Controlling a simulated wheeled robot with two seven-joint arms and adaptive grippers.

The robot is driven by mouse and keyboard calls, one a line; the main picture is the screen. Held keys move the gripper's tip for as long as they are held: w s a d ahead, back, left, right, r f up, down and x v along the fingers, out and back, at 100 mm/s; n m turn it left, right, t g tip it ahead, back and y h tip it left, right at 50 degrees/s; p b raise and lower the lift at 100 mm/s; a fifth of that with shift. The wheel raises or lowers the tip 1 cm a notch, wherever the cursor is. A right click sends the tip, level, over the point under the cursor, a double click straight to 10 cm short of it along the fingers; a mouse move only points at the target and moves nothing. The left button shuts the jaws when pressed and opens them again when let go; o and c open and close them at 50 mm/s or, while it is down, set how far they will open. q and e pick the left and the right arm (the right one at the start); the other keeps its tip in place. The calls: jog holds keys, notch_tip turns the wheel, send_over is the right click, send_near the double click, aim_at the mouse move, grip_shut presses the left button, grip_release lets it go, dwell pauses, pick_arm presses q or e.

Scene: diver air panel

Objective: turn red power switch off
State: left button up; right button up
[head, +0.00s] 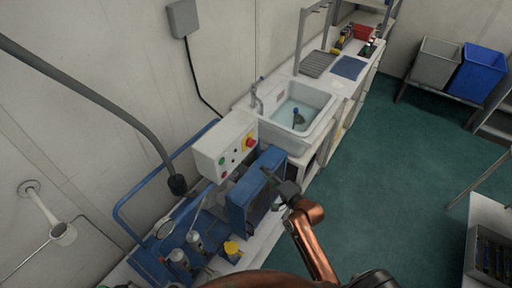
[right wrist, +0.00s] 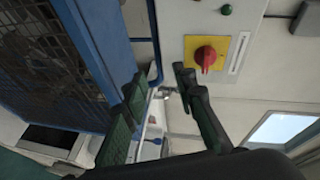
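The red power switch (head: 250,142) is a red knob on a yellow plate on the right side of a white control box (head: 222,148). In the right wrist view the red knob (right wrist: 206,57) sits on its yellow square plate (right wrist: 193,68), its handle pointing roughly down. My right gripper (head: 269,176) is below and right of the switch in the head view. In the right wrist view its two dark fingers (right wrist: 158,90) are apart with nothing between them. The right fingertip appears close to the knob; I cannot tell whether it touches. My left gripper is not in view.
A blue caged unit (head: 250,190) stands just below the control box, close to my right gripper. A sink (head: 318,103) lies beyond it on the white bench. A thick grey tube (head: 90,95) crosses the upper left. The green floor (head: 395,160) at right is clear.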

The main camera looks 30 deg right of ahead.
aim_at(251, 143)
jog(key=w+r+m+t, duration=0.2)
jog(key=w+r, duration=0.4)
jog(key=w, duration=0.4)
jog(key=shift+w+a+m, duration=0.15)
jog(key=shift+w+m, duration=0.05)
jog(key=shift+m, duration=0.2)
grip_shut()
